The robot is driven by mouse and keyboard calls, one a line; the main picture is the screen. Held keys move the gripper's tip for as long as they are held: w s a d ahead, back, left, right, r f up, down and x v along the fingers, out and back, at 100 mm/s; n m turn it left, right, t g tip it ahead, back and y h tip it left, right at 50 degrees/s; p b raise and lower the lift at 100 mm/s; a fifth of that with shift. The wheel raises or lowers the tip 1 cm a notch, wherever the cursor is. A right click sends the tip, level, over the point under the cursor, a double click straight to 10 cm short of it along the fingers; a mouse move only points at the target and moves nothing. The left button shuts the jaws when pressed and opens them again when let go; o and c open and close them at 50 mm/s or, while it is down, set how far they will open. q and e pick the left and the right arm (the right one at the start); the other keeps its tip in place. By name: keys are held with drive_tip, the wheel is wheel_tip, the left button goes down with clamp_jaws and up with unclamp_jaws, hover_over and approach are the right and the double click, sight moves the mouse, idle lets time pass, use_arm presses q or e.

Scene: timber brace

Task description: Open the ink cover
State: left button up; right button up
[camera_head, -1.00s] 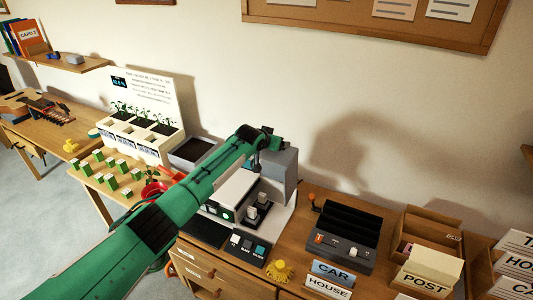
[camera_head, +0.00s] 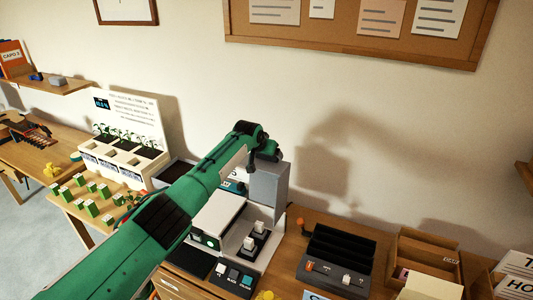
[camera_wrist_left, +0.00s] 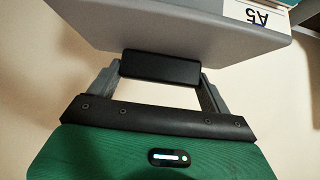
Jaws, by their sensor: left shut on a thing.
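A white and grey printer (camera_head: 222,214) stands on the bench in the middle of the head view. At its right back is a tall grey part (camera_head: 270,184), which I take to be the ink cover. In the left wrist view a grey panel (camera_wrist_left: 165,28) fills the top, with a black handle bar (camera_wrist_left: 160,67) on its near edge. My left gripper (camera_wrist_left: 160,80) is shut on this bar, one finger at each end. In the head view my left gripper (camera_head: 268,155) is at the grey part, and my arm hides part of the printer. My right gripper is not in view.
Buttons (camera_head: 233,276) are on the printer's front. A black slotted rack (camera_head: 338,258) and wooden trays (camera_head: 425,262) stand to the right. A planter (camera_head: 125,158) and green blocks (camera_head: 88,208) are at the left. The wall is close behind, with a corkboard (camera_head: 360,45) above.

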use_arm(q)
drive_tip(key=o, duration=1.3)
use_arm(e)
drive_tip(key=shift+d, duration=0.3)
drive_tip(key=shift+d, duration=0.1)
use_arm(q)
drive_tip(key=shift+v, duration=1.3)
drive_tip(key=b+v, duration=0.3)
drive_tip(key=v, duration=0.8)
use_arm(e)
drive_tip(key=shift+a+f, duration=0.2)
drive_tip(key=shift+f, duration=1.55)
use_arm(q)
drive_tip(key=shift+s, duration=0.1)
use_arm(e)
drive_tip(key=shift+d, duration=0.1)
